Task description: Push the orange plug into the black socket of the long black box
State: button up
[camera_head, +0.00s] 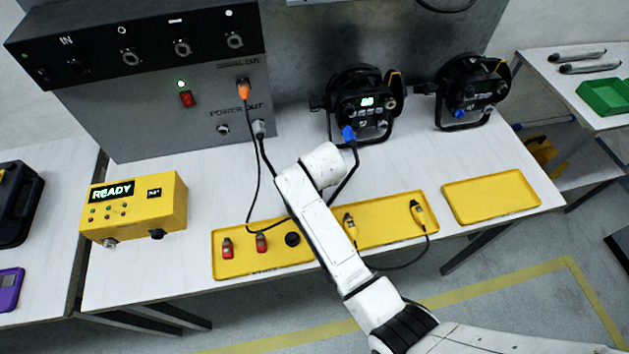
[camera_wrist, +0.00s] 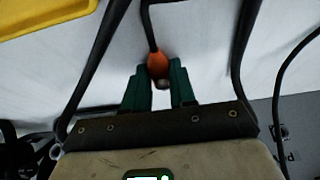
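The long black box (camera_head: 140,42) sits on a grey cabinet at the upper left in the head view. Its socket under the "IN" label (camera_head: 77,66) looks black; the others to its right have metallic rims. One orange plug (camera_head: 243,90) is in the cabinet's "SIGNAL OUT" socket, with a thin black cable hanging from it. In the wrist view my gripper (camera_wrist: 160,75) has its green fingertips closed against both sides of an orange plug (camera_wrist: 157,63). Its cable leads away from me and its metal end faces my palm. In the head view my own wrist hides the fingers and this plug.
A yellow tray (camera_head: 385,237) with small connectors lies along the table front below my arm. Two lamps (camera_head: 362,103) (camera_head: 468,92) stand right of the cabinet. A yellow READY box (camera_head: 135,206) stands left. Cables loop close to my wrist; table between READY box and cabinet is bare.

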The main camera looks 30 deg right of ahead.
grip_shut()
jog(key=shift+r+p, duration=2.4)
jog(key=shift+r, duration=0.15)
